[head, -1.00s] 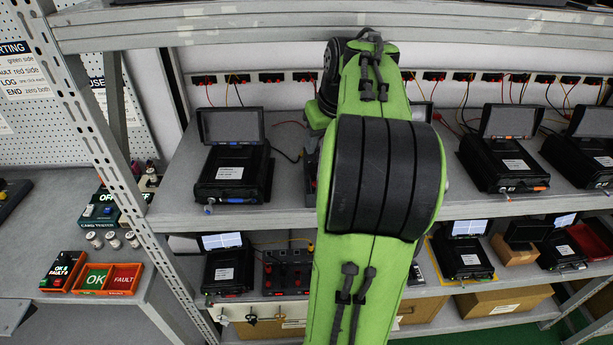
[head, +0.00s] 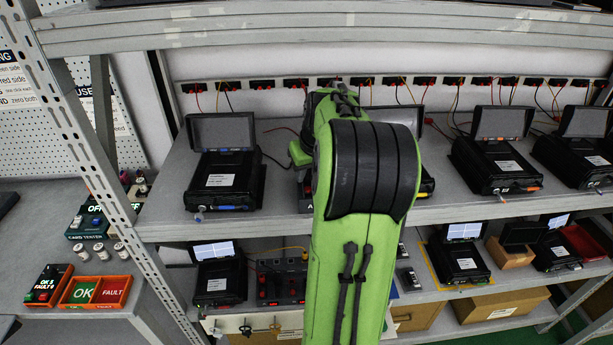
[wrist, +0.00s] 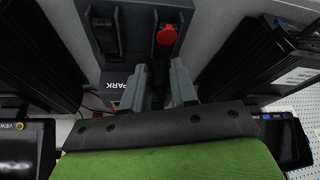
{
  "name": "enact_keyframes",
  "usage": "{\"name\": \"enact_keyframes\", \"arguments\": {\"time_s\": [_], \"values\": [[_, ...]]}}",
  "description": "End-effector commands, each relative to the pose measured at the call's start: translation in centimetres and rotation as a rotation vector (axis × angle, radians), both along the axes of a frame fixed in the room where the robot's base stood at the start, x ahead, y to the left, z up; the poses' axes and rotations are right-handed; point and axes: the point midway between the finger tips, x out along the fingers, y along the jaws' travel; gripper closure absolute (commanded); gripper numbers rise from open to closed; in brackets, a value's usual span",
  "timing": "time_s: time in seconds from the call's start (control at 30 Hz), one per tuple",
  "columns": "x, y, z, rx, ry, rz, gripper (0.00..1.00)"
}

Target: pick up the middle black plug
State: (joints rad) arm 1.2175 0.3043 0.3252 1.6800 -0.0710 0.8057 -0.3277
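In the wrist view my gripper (wrist: 160,75) has its two grey fingers apart, just in front of a grey-blue box (wrist: 137,35) marked PARK. A dark shape lies in the gap between the fingers; I cannot tell whether it is a black plug or part of the box. The box face has a dark upright recess at left and another at right. A red round plug (wrist: 166,36) sits at the right one, beyond the fingertips. No middle black plug can be made out for certain. In the head view my own green arm hides the gripper and most of this box.
Black finned devices stand close on both sides of my gripper in the wrist view. In the head view, a black device with a screen (head: 224,178) stands left of my arm and another (head: 497,165) right. A socket rail (head: 270,84) with cables runs behind.

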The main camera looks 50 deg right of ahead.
Motion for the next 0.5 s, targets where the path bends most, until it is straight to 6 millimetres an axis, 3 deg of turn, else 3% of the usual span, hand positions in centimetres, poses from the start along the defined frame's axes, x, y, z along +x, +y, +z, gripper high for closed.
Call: {"name": "enact_keyframes", "arguments": {"time_s": [0.03,0.13,0.37,0.5], "values": [[0.0,0.0,0.0,0.0,0.0,0.0,0.81],[0.0,0.0,0.0,0.0,0.0,0.0,0.94],[0.0,0.0,0.1,-0.001,-0.001,0.0,0.95],[0.0,0.0,1.1,-0.002,-0.001,0.0,0.95]]}}
